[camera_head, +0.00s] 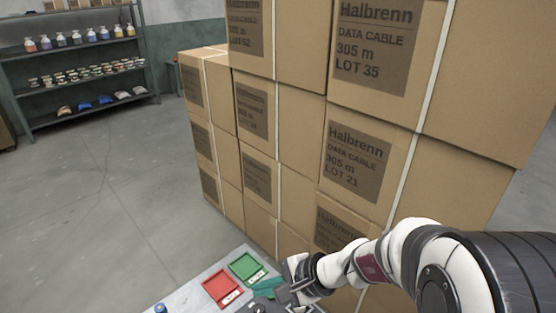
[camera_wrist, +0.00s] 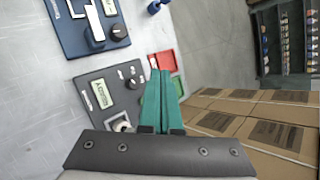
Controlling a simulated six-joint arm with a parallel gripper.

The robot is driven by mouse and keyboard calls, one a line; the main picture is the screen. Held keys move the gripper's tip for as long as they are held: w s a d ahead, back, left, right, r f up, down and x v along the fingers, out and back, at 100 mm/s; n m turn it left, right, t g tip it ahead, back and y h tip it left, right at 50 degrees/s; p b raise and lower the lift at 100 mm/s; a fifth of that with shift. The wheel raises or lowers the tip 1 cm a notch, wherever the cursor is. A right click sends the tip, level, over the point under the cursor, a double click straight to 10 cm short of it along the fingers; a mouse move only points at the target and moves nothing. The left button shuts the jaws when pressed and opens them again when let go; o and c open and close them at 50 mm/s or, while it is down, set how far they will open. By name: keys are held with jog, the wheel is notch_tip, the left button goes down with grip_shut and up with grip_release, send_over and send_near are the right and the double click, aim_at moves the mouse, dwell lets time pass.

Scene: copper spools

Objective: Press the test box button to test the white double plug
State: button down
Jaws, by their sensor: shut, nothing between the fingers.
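My gripper (camera_wrist: 159,76) is shut and empty, with its two teal fingers side by side. It also shows in the head view (camera_head: 264,285), low beside the trays. In the wrist view a dark grey box (camera_wrist: 88,83) with a small lit display (camera_wrist: 103,95), which seems to read READY, lies left of my fingers. It is probably the test box. It has several small dark controls on its face; I cannot tell which is the button. A round white part (camera_wrist: 122,122) shows at its lower edge, partly hidden by my gripper. I cannot tell whether it is the white double plug.
A blue device (camera_wrist: 72,38) with a white bar and a dark knob stands beyond the grey box. A red tray (camera_head: 222,288) and a green tray (camera_head: 246,267) lie on the light table (camera_head: 190,290). Stacked cable cartons (camera_head: 290,130) rise close beside the arm.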

jog(key=s+d+r+n+g+h, duration=0.1)
jog(key=s+r+n, duration=0.2)
jog(key=s, duration=0.4)
jog(key=s+d+r+n+g+h, duration=0.2)
jog(key=s, duration=0.5)
jog(key=s+d+n+h, duration=0.1)
jog(key=s+d+h, duration=0.2)
jog(key=s+d, duration=0.4)
jog(key=shift+s+h, duration=0.4)
jog(key=shift+s, duration=0.3)
jog(key=shift+w, duration=0.1)
jog(key=w+a+r+m+h, duration=0.1)
jog(key=w+a, duration=0.1)
jog(key=w, duration=0.9)
jog(key=w+a+r+m, duration=0.1)
jog(key=w+a, duration=0.1)
jog(key=w, duration=0.9)
jog(key=w+a+f+m, duration=0.1)
jog(key=w+a+f, duration=0.3)
jog(key=w, duration=0.4)
jog(key=shift+w+a+f+g+h, duration=0.2)
jog(key=shift+a+f+g+h, duration=0.1)
